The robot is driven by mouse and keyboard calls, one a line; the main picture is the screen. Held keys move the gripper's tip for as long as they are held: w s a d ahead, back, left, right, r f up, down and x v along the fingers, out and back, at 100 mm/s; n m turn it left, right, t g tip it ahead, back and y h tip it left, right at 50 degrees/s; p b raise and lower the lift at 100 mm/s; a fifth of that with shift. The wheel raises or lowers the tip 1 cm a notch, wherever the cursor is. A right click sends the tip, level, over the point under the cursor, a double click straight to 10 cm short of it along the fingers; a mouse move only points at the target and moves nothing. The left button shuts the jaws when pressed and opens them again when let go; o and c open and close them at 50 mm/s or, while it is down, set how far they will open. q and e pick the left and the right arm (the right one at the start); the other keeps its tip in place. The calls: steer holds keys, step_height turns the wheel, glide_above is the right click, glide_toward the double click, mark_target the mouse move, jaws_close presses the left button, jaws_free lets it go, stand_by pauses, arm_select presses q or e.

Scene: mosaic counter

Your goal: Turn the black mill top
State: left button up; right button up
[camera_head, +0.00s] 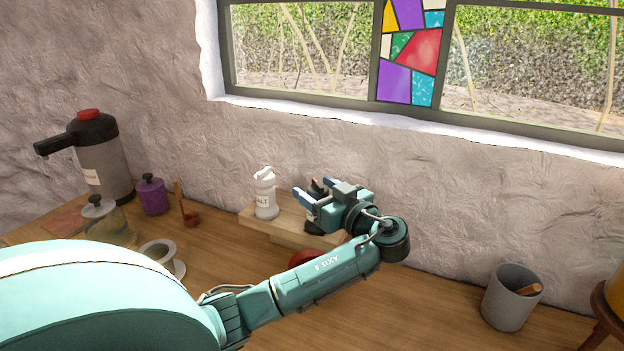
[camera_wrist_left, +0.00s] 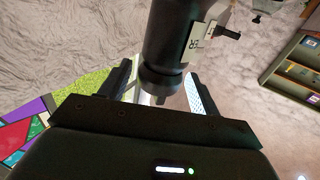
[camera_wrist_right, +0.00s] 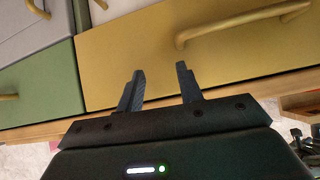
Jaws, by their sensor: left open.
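The black mill (camera_head: 313,226) stands on a raised wooden board near the wall, mostly hidden behind my left gripper (camera_head: 315,195) in the head view. In the left wrist view the mill's dark body (camera_wrist_left: 178,35) shows with a pale label, and its narrower top (camera_wrist_left: 160,82) lies between the two fingers. My left gripper (camera_wrist_left: 157,88) is open around the mill top, with gaps visible beside it. My right gripper (camera_wrist_right: 160,85) is open and empty in front of a yellow drawer; it is outside the head view.
A white salt shaker (camera_head: 265,195) stands left of the mill on the wooden board (camera_head: 288,238). A red object (camera_head: 305,257) is partly hidden under my left arm. A grey cup (camera_head: 510,298) stands right; a pump flask (camera_head: 103,160) and purple jar (camera_head: 152,196) stand left.

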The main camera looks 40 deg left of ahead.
arm_select(q)
steer(key=shift+w+a, duration=0.25)
steer(key=shift+a, duration=0.95)
steer(key=shift+c, duration=0.5)
steer(key=c, duration=0.9)
